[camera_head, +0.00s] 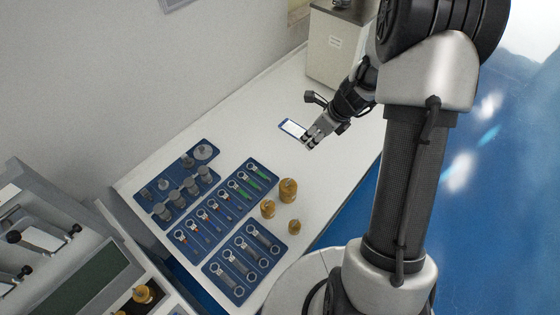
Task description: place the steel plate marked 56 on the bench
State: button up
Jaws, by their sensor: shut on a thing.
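My gripper (310,140) is above the middle of the white bench (335,170), pointing down and to the left. It is shut on a small pale piece at its fingertips, which I take as the steel plate. The fingers hide most of the piece, and no marking 56 can be read. I cannot tell whether the piece touches the bench.
Blue trays hold grey cylinders (175,184), ring-ended tools (222,205) and larger wrenches (243,263). Several brass weights (288,190) stand beside them. A pale cabinet machine (335,45) stands at the bench's far end. The bench is clear right of the gripper and between it and the weights.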

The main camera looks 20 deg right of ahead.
jog(key=shift+w+f+b, duration=0.5)
jog(key=shift+w+f, duration=0.2)
jog(key=shift+f, duration=0.25)
jog(key=b, duration=0.7)
send_over(304, 171)
jog(key=s, duration=0.1)
jog(key=f, duration=1.3)
jog(key=shift+s+d+f, duration=0.2)
jog(key=shift+d, duration=0.15)
jog(key=shift+f+b, duration=1.2)
jog(key=shift+f, duration=1.1)
jog(key=shift+f, duration=0.2)
jog(key=o, duration=1.2)
jog(key=shift+r, duration=0.2)
